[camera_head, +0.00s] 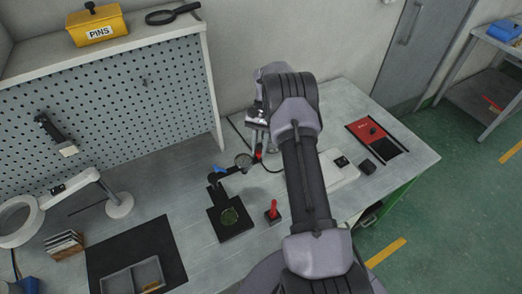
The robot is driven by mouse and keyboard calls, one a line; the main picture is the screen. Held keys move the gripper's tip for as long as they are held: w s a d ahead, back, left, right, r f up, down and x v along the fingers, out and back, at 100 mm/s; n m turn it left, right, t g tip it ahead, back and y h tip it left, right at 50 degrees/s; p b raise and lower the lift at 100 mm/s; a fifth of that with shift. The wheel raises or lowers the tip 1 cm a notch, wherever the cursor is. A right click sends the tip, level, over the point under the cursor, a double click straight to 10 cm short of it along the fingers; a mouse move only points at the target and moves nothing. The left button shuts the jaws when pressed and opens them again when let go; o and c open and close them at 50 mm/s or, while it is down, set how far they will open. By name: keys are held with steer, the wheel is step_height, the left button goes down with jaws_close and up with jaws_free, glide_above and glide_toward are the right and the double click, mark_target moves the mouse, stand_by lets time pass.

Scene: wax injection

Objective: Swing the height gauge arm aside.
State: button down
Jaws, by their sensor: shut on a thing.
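The height gauge stands on the workbench left of my arm. The arm carries a round dial (243,160), a blue knob (219,169) and a red end (258,154). My gripper (257,143) is at this red end and shut on the gauge arm there. The fingers are small and partly hidden by the wrist.
A small black block with a red lever (273,210) stands right of the gauge base. A white device (337,172) and a red-and-black tray (375,136) lie right of my arm. A dark mat (120,252), a magnifier lamp (118,205) and a pegboard (120,110) are left.

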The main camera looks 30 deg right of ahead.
steer(key=shift+w, duration=0.4)
steer(key=c, duration=1.5)
jaws_free()
steer(key=p+v, duration=0.5)
steer(key=v, duration=0.7)
steer(key=shift+a+f, duration=0.1)
